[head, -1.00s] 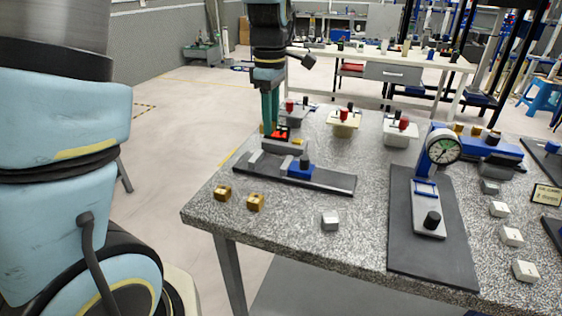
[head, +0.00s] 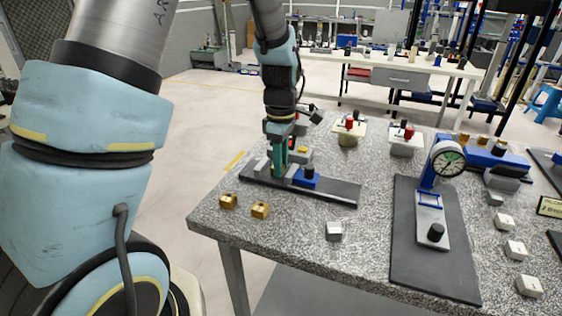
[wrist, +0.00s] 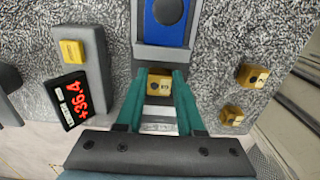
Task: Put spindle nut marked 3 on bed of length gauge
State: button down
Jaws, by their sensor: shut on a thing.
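My gripper (head: 279,168) points down over the length gauge (head: 335,190), a dark base with a grey bed and a blue slider with a black knob. In the wrist view, the green fingers (wrist: 159,80) are shut on a brass spindle nut (wrist: 158,87). A small dark mark shows on its face, too small to read surely. The nut is in line with the bed, just below the blue slider (wrist: 166,36) in the picture. I cannot tell whether it touches the bed. A pale metal strip (wrist: 159,113) shows between the fingers. In the head view the fingers hide the nut.
Two other brass nuts (head: 228,201) (head: 260,210) lie in front of the gauge. A readout with a yellow button (wrist: 72,51) shows +36.4 beside the bed.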

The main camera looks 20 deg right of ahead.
jog(key=shift+f, duration=0.1)
jog(key=c, duration=0.5)
grip_release()
notch_tip(320, 180, up, 12)
jog(key=b, duration=0.1)
jog(key=s+a+f+m, duration=0.1)
jog(key=a+f+m, duration=0.1)
jog(key=a, duration=0.6)
jog(key=s+a+f+m+t, duration=0.1)
jog(key=s+a+f+m, duration=0.1)
jog(key=a+m, duration=0.3)
jog(key=s+a+f+m, duration=0.1)
jog(key=a+f+m, duration=0.2)
jog(key=a, duration=1)
jog(key=shift+s+a+m+t, duration=0.1)
jog(key=shift+s+m+t, duration=0.2)
jog(key=shift+m, duration=0.3)
jog(key=shift+s, duration=0.1)
